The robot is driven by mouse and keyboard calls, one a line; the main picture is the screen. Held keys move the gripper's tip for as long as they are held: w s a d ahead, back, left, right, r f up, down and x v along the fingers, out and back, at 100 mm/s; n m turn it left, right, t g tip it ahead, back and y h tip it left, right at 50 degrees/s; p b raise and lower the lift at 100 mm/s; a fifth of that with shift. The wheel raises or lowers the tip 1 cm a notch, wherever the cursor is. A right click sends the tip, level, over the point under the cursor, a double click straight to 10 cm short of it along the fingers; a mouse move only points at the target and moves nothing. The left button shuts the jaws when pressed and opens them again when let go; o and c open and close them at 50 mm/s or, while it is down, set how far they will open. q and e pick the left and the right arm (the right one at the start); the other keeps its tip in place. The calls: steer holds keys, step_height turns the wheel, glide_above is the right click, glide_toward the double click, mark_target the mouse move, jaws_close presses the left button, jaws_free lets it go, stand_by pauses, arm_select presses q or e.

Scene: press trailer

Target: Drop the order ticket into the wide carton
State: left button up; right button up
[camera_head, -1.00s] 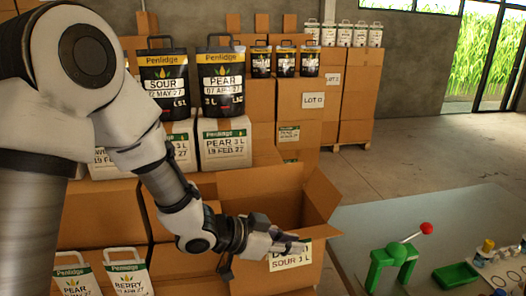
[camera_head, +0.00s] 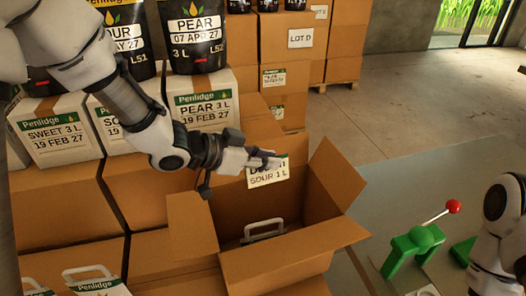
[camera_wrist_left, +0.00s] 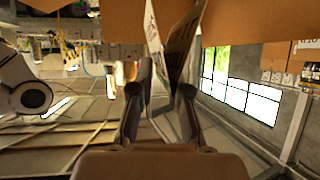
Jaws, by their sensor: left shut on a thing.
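My left gripper (camera_head: 262,160) is shut on the order ticket (camera_head: 268,174), a white card with dark print including "SOUR". The ticket hangs from the fingertips over the back part of the open wide carton (camera_head: 295,254). The carton is brown with its flaps spread, and a pale handle (camera_head: 265,229) shows inside it. In the left wrist view the ticket (camera_wrist_left: 180,45) stands between the fingers of the left gripper (camera_wrist_left: 162,92), seen nearly edge-on. Part of my right arm shows at the right edge of the head view; its gripper is out of view.
White labelled boxes (camera_head: 205,108) and dark pouches (camera_head: 195,35) stand on cartons behind and left. More pale handles (camera_head: 90,275) show at the front left. A green press with a red-knobbed lever (camera_head: 415,245) stands on the grey table at right. Open floor lies beyond.

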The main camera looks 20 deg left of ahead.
mark_target(261, 171)
arm_select(q)
step_height(261, 171, down, 4)
steer(key=shift+a+r+b, duration=0.15)
steer(key=shift+r+b, duration=0.1)
steer(key=shift+b, duration=1)
steer(key=shift+w+a+f+b, duration=0.5)
steer(key=shift+w+f, duration=0.15)
steer(key=shift+f, duration=0.1)
steer(key=shift+s+d+r, duration=0.15)
steer(key=shift+d+r, duration=0.05)
steer(key=shift+d, duration=0.05)
steer(key=o, duration=0.3)
steer(key=shift+s+d+r, duration=0.15)
steer(key=shift+s, duration=0.1)
steer(key=o, duration=0.5)
steer(key=shift+s, duration=0.15)
steer(key=shift+w, duration=0.35)
steer(key=shift+s+a+r, duration=0.15)
steer(key=shift+s+a, duration=0.15)
steer(key=shift+a, duration=0.1)
steer(key=v, duration=0.6)
steer(key=shift+s+a, duration=0.15)
steer(key=shift+s, duration=0.05)
arm_select(e)
steer(key=f, duration=0.4)
steer(key=shift+w+a+f, duration=0.15)
steer(key=shift+w+f, duration=0.15)
